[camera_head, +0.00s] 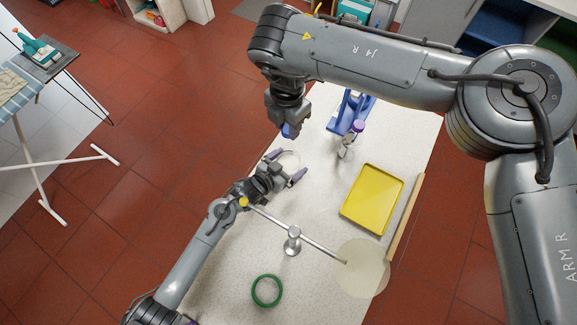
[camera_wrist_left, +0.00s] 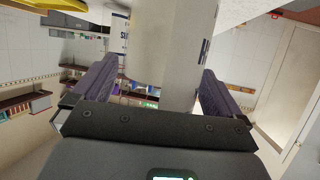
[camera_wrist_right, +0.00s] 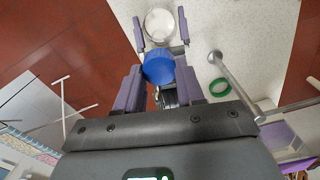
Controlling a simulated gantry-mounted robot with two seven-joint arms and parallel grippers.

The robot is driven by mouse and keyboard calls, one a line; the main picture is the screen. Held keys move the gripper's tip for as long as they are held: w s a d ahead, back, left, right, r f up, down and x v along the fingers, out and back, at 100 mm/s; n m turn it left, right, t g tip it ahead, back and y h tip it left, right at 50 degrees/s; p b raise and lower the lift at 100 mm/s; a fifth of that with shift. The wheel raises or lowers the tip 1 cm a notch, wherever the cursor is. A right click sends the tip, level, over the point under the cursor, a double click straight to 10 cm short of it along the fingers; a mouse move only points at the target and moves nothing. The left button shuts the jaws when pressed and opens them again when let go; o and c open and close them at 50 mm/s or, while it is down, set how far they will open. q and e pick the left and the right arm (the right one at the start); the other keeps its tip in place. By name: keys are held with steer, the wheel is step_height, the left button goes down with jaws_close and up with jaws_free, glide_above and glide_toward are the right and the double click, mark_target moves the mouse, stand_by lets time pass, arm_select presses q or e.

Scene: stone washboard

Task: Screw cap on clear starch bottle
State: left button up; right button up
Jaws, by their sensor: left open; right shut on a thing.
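A blue cap (camera_wrist_right: 158,62) is held between the fingers of my right gripper (camera_wrist_right: 160,88). In the head view, my right gripper (camera_head: 288,127) points down, with a bit of blue at its tip. The clear starch bottle (camera_head: 290,157) stands on the pale slab between the spread fingers of my left gripper (camera_head: 287,166), which is open. In the right wrist view, the bottle (camera_wrist_right: 165,25) shows as a pale round shape beyond the cap. The cap is apart from the bottle in the head view. The bottle's side (camera_wrist_left: 170,50) rises between the left fingers (camera_wrist_left: 155,90).
A yellow tray (camera_head: 372,198) lies right of the bottle, beside a wooden strip (camera_head: 405,218). A blue item (camera_head: 350,112) and a purple-capped bottle (camera_head: 357,127) stand behind.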

arm_select(q)
steer(key=shift+c, duration=0.5)
steer(key=c, duration=1.3)
arm_select(e)
glide_above(287, 146)
steer(key=shift+d+f, duration=0.1)
steer(key=shift+f, duration=2.4)
steer(key=shift+f, duration=0.15)
steer(key=shift+f, duration=0.75)
steer(key=shift+f, duration=0.55)
